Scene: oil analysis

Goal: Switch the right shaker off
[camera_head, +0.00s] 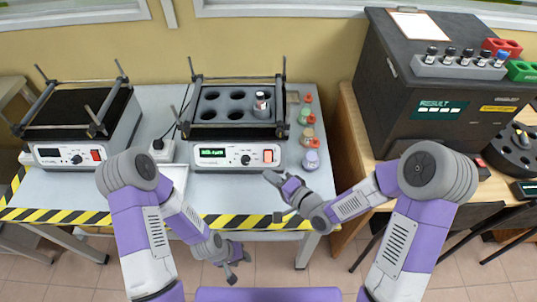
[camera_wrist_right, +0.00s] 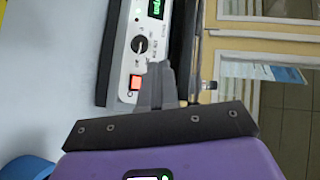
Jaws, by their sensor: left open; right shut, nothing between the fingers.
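The right shaker (camera_head: 240,131) stands at the middle of the table, a bottle (camera_head: 261,104) in its black tray. Its front has a lit green display (camera_head: 212,153), a knob and an orange-red switch (camera_head: 268,156). The switch (camera_wrist_right: 135,83) and knob (camera_wrist_right: 139,45) also show in the right wrist view. My right gripper (camera_head: 270,177) is shut and empty just below and in front of the switch. In the wrist view its fingertips (camera_wrist_right: 159,68) lie beside the switch; contact cannot be told. My left gripper (camera_head: 234,275) is open and empty, low before the table.
The left shaker (camera_head: 85,110), with a dark display and red switch, stands at the left. Several small bottles (camera_head: 308,136) line the right shaker's right side. A large dark box (camera_head: 425,95) stands farther right. Striped tape (camera_head: 240,222) marks the table's front edge.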

